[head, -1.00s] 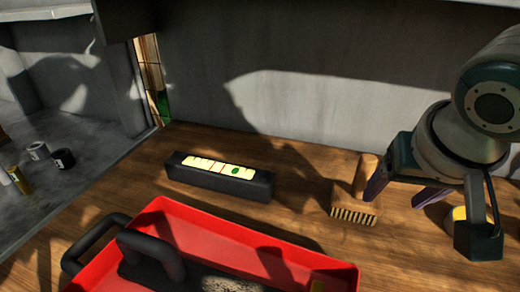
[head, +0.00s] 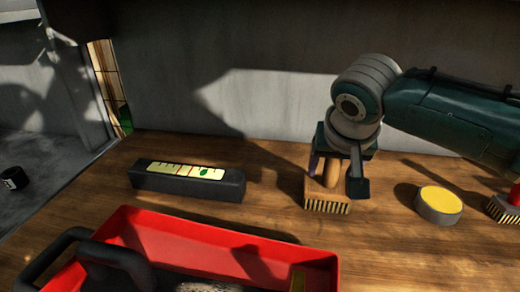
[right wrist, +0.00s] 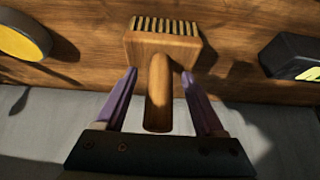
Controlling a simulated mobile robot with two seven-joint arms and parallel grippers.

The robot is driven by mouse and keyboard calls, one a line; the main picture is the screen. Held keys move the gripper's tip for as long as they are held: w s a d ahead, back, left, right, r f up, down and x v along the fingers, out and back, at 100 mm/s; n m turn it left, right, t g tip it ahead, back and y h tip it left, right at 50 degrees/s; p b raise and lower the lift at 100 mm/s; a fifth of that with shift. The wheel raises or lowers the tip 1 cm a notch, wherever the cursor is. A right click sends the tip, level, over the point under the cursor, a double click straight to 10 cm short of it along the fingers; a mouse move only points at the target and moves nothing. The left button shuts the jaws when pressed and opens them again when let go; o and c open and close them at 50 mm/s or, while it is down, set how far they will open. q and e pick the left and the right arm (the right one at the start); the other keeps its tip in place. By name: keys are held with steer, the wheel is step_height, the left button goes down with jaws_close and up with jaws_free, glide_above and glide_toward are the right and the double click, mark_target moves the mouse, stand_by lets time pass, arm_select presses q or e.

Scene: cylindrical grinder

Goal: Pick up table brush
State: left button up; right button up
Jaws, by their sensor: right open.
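The table brush (head: 327,197) is a wooden block with a round wooden handle and pale bristles along its front edge. It rests on the wooden table, left of the yellow-topped round tin. My right gripper (head: 334,180) is over it, open, with its fingers on either side of the handle. In the right wrist view the brush (right wrist: 162,48) points its handle toward the palm, between the two purple fingers of the gripper (right wrist: 160,85). Gaps show between the fingers and the handle. My left gripper does not show.
A red tray (head: 190,228) with dark handles stands at the front. A black block (head: 190,183) with a yellow scale lies behind it. A round yellow-topped tin (head: 438,205) and a second brush (head: 505,208) at the right edge stand beside the right gripper. A grey wall rises behind.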

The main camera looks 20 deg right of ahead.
steer(key=shift+w+f, duration=0.1)
steer(key=shift+f, duration=0.15)
steer(key=shift+c, duration=0.4)
jaws_close()
